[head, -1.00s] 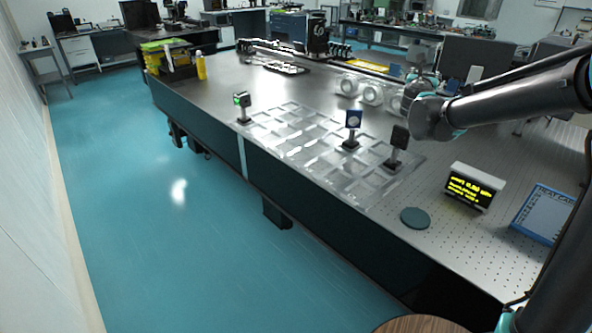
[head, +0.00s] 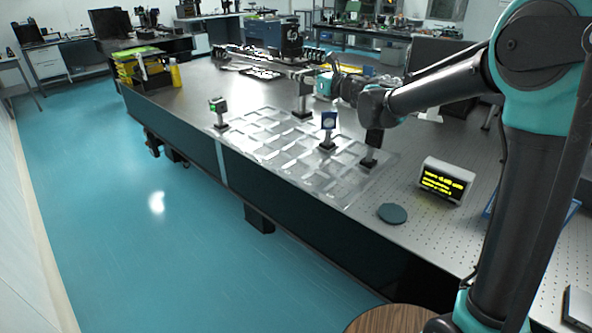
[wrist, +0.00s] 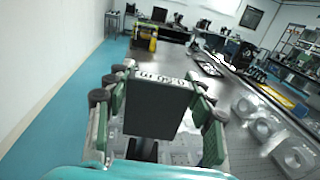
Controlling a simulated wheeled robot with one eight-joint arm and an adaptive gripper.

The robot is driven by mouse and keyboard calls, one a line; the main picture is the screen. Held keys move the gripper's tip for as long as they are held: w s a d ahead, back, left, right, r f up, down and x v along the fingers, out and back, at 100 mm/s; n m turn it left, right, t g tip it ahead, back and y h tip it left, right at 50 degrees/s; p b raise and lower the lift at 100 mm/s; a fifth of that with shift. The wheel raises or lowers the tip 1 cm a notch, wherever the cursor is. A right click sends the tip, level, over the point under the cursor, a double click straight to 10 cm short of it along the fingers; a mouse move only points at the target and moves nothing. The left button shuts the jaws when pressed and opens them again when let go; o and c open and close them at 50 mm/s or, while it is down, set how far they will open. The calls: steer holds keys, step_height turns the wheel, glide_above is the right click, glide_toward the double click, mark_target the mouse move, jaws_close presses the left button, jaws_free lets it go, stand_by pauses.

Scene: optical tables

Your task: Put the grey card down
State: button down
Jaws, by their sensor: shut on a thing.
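The grey card (wrist: 158,108) is a dark flat plate that fills the middle of the wrist view, with part of its stem below it. My gripper (wrist: 160,100) is shut on it, with a finger on each side. In the head view my gripper (head: 310,80) reaches left over the table, and the card's post (head: 303,98) hangs upright below it with a dark base. The base is just beyond the far edge of the clear grid tray (head: 285,150). I cannot tell whether it touches the table (head: 195,90).
On the tray stand a green-lit mount (head: 219,112), a blue-framed mount (head: 328,131) and a black mount (head: 374,145). A lit display (head: 446,181) and a dark disc (head: 392,213) are nearer. White round parts (wrist: 265,128) lie right of my gripper in the wrist view.

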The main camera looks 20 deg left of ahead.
steer(key=shift+s+a+n+g+y, duration=0.4)
steer(key=shift+s+a+n+g, duration=0.2)
steer(key=shift+s+g, duration=0.3)
steer(key=shift+s+a+f, duration=0.1)
steer(key=shift+s+f, duration=0.05)
steer(key=shift+s, duration=0.1)
step_height(320, 180, down, 20)
steer(key=c, duration=1)
jaws_free()
steer(key=o, duration=0.4)
